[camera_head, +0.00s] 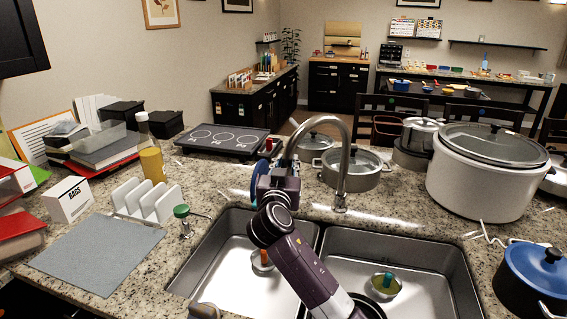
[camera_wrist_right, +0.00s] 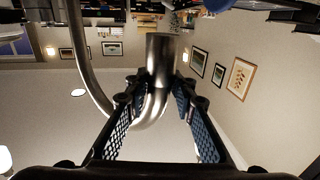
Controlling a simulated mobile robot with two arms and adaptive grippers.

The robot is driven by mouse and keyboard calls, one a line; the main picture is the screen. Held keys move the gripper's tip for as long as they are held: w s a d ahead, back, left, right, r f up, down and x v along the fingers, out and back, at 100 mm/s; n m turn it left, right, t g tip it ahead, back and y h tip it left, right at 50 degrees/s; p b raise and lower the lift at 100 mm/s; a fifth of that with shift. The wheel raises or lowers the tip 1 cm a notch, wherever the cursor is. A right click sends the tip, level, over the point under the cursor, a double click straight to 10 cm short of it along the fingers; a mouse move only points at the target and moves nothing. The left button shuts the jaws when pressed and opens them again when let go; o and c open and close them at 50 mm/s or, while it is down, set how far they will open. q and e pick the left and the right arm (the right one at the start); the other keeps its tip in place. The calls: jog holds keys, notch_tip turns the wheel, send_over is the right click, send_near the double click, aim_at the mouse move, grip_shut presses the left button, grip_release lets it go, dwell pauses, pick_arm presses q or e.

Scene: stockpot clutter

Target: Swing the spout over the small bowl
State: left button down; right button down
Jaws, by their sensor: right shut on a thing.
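The steel faucet spout (camera_head: 321,119) rises from the counter behind the sink and arcs left, its end over the left basin's back side. My right gripper (camera_head: 272,178) is shut on the spout near its end. In the right wrist view the spout (camera_wrist_right: 160,62) lies between the two fingers of the gripper (camera_wrist_right: 155,105). A bowl (camera_head: 262,266) with an orange item stands in the left basin, partly hidden by my right arm. Another bowl (camera_head: 384,293) with a teal item stands in the right basin. I cannot tell for sure which is smaller.
A lidded steel pot (camera_head: 352,180) stands just behind the faucet. A big white cooker (camera_head: 475,185) and a blue pot (camera_head: 535,280) stand at the right. A white rack (camera_head: 148,207) and a green-topped bottle (camera_head: 183,222) stand left of the sink.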

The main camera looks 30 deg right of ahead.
jog(key=c, duration=1.7)
grip_release()
jog(key=shift+o, duration=0.4)
jog(key=shift+s+a, duration=0.1)
jog(key=v, duration=1.2)
